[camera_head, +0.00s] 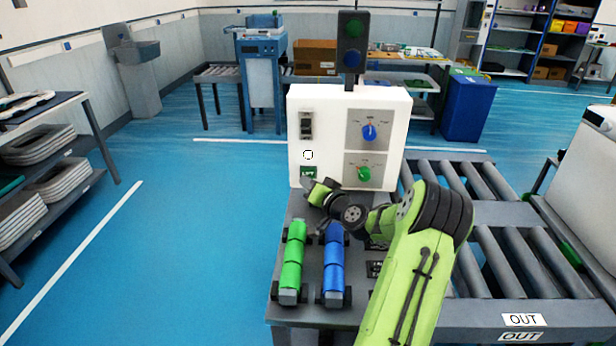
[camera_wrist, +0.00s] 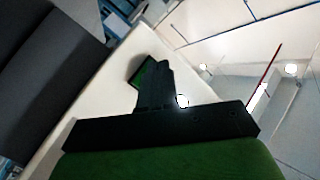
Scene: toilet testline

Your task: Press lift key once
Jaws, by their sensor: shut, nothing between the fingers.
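The white control box (camera_head: 297,110) stands at the back of the grey bench. On the left of its front are a dark switch (camera_head: 306,125), a small round outlined spot (camera_head: 308,155) and a green label (camera_head: 308,171) whose small lettering seems to read LIFT. I cannot tell for sure which is the lift key. My gripper (camera_head: 309,186) is shut and empty, just below the green label; touching or apart cannot be told. In the wrist view, my dark fingers (camera_wrist: 155,80) are together beside a green patch (camera_wrist: 138,72) on the white surface (camera_wrist: 105,85).
A blue knob (camera_head: 369,132) and a green knob (camera_head: 364,174) are on the box's right side. A roller conveyor (camera_head: 505,255) is at the right. A signal light (camera_head: 352,40) stands behind.

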